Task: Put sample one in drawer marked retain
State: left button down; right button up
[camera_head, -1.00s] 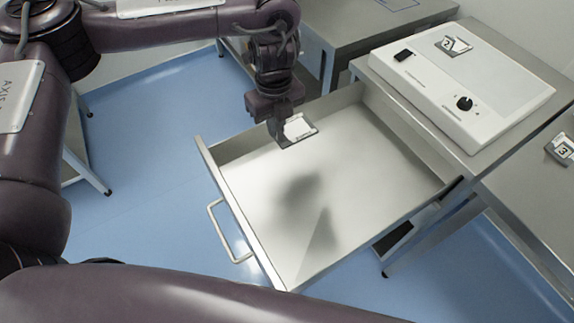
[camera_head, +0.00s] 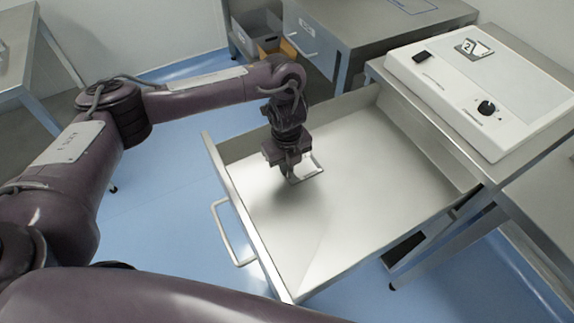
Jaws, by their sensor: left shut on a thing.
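My left gripper (camera_head: 289,170) points down inside the open metal drawer (camera_head: 350,205), near its back left part. It is shut on a small flat sample (camera_head: 309,171) with a grey rim and a pale face. The gripper partly covers the sample, and no number can be read on it. The sample is low over the drawer floor; I cannot tell whether it touches. The drawer is otherwise empty, and no marking on it shows. My right gripper is not in view.
A white device (camera_head: 470,85) with a black knob stands on the bench at right, and a sample marked 2 (camera_head: 474,48) lies on it. The drawer's handle (camera_head: 232,235) faces left. A grey bin (camera_head: 258,32) stands at the back. The drawer's middle and front are clear.

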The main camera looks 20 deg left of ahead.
pick_arm(q)
jog(key=shift+r, duration=0.1)
jog(key=c, duration=1.5)
grip_release()
jog(key=shift+c, duration=0.2)
jog(key=shift+r, duration=0.25)
notch_tip(320, 180, up, 12)
jog(key=p, duration=0.3)
jog(key=shift+f, duration=0.25)
